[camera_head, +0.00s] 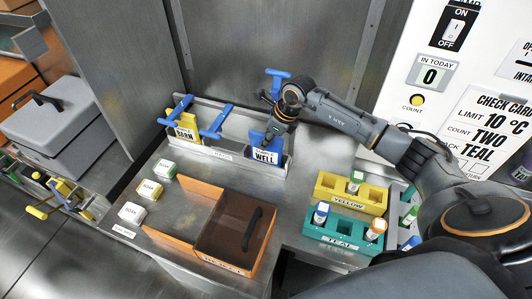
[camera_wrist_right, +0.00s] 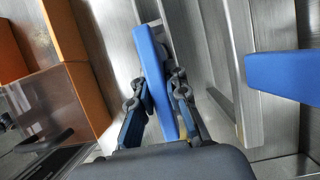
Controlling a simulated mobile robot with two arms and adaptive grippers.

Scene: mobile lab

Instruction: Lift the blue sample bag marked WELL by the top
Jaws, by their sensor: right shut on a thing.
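The blue sample bag marked WELL (camera_head: 257,141) stands in the right part of a metal rack, its white label facing front. My right gripper (camera_head: 271,127) is directly above it, pointing down. In the right wrist view, the two fingers of my right gripper (camera_wrist_right: 157,95) are closed on either side of an upright blue strip (camera_wrist_right: 154,60), which looks like the bag's top. The bag's lower part is hidden by the rack's front lip, so I cannot tell whether it is raised. My left gripper is not in view.
A yellow bag marked BARN (camera_head: 188,131) stands left in the rack (camera_head: 222,153), beside blue bars (camera_head: 213,131). An orange-sided bin (camera_head: 188,239) and yellow (camera_head: 334,182) and teal (camera_head: 318,234) tube racks stand in front. A metal wall (camera_head: 245,40) rises close behind.

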